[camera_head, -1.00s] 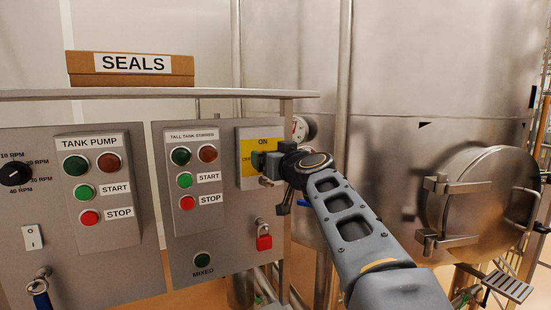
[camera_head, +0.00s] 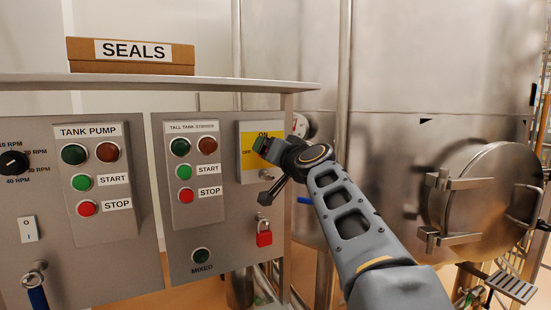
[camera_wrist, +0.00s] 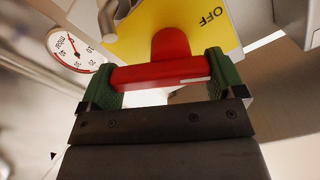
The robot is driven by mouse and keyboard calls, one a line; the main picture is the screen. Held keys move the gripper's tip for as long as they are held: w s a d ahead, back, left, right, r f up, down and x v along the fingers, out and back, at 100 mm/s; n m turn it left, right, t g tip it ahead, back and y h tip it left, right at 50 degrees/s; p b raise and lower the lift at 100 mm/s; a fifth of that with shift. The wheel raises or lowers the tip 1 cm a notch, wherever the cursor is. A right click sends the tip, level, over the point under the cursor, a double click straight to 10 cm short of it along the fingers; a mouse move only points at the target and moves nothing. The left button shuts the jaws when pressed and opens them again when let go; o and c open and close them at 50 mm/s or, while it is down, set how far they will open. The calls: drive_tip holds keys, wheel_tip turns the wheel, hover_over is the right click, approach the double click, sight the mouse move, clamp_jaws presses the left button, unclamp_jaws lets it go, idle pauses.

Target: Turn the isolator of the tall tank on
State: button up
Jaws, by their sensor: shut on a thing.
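The tall tank's isolator has a yellow plate (camera_head: 247,158) marked ON at the top and OFF at the left, on the stirrer panel's right side. Its red handle (camera_wrist: 170,45) shows in the wrist view, with a crossbar and a short stem in front of the plate. My gripper (camera_head: 262,146) is at the plate's right part, tilted, and hides the handle in the head view. In the wrist view the green fingertips of my gripper (camera_wrist: 160,77) are shut on the two ends of the crossbar. Which mark the handle points to is unclear.
A red padlock (camera_head: 264,238) hangs below the isolator. The tall tank stirrer buttons (camera_head: 194,170) are just left of it. A dial gauge (camera_wrist: 76,48) is close by. The steel tank (camera_head: 430,80) stands at the right, and a SEALS box (camera_head: 130,57) sits on the shelf above.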

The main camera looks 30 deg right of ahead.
drive_tip(key=m, duration=0.4)
drive_tip(key=m+b, duration=0.1)
drive_tip(key=shift+f+m, duration=0.35)
drive_tip(key=shift+m, duration=0.35)
drive_tip(key=o, duration=0.7)
drive_tip(key=shift+c, duration=0.2)
drive_tip(key=s+b, duration=0.4)
drive_tip(key=s, duration=1)
drive_tip(key=shift+a, duration=0.1)
